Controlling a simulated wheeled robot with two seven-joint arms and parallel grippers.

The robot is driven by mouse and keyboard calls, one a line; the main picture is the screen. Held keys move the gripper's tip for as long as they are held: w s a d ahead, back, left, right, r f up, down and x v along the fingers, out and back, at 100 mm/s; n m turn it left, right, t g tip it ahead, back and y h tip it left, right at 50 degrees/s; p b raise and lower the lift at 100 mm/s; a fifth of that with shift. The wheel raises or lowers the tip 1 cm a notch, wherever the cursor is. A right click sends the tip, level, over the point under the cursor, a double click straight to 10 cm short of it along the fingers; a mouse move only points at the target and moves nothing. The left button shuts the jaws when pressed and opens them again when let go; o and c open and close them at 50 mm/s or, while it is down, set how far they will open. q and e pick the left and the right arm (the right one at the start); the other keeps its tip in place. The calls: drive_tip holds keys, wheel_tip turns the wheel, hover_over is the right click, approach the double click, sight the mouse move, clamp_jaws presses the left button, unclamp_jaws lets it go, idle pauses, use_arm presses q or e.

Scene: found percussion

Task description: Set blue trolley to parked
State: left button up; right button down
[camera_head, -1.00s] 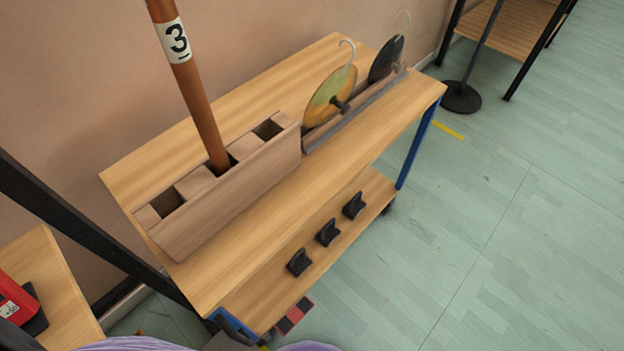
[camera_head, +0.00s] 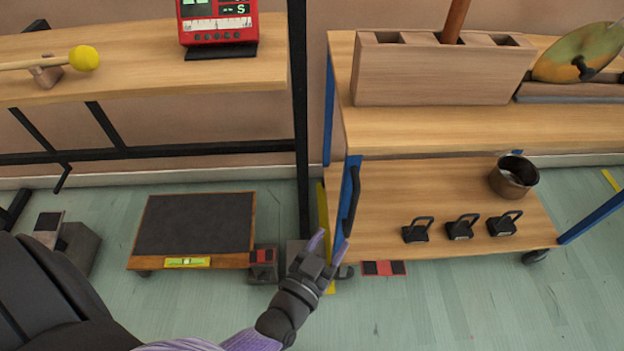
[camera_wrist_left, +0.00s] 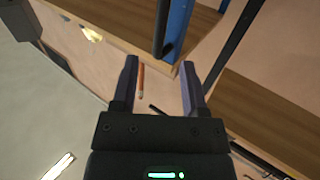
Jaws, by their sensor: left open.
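The blue trolley (camera_head: 450,128) has wooden shelves and blue posts and stands at the right in the head view. A black upright handle (camera_head: 349,200) is fixed to its near left post. My left gripper (camera_head: 330,243) is open and empty, low and just left of the handle. In the left wrist view, the blue post (camera_wrist_left: 180,28) and black handle (camera_wrist_left: 163,30) show beyond the open fingers (camera_wrist_left: 159,80), apart from them. A yellow floor strip (camera_head: 323,215) and a red-and-black floor patch (camera_head: 383,268) lie by the trolley's left end. My right gripper is not in view.
The trolley carries a wooden slotted block (camera_head: 430,78), a disc (camera_head: 580,55), a pot (camera_head: 513,176) and black weights (camera_head: 461,228). At left are a bench (camera_head: 130,75) with a red device (camera_head: 218,22) and a low dark platform (camera_head: 195,224). Floor at front right is clear.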

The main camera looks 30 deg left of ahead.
sight(352, 207)
use_arm(q)
drive_tip(key=w+b, duration=0.3)
drive_tip(key=w, duration=0.6)
drive_tip(key=shift+w, duration=0.4)
drive_tip(key=shift+w+r, duration=0.2)
drive_tip(key=shift+w, duration=0.1)
drive_tip(key=shift+c, duration=0.4)
drive_tip(key=shift+a, duration=0.1)
clamp_jaws()
drive_tip(key=shift+s+f, duration=0.1)
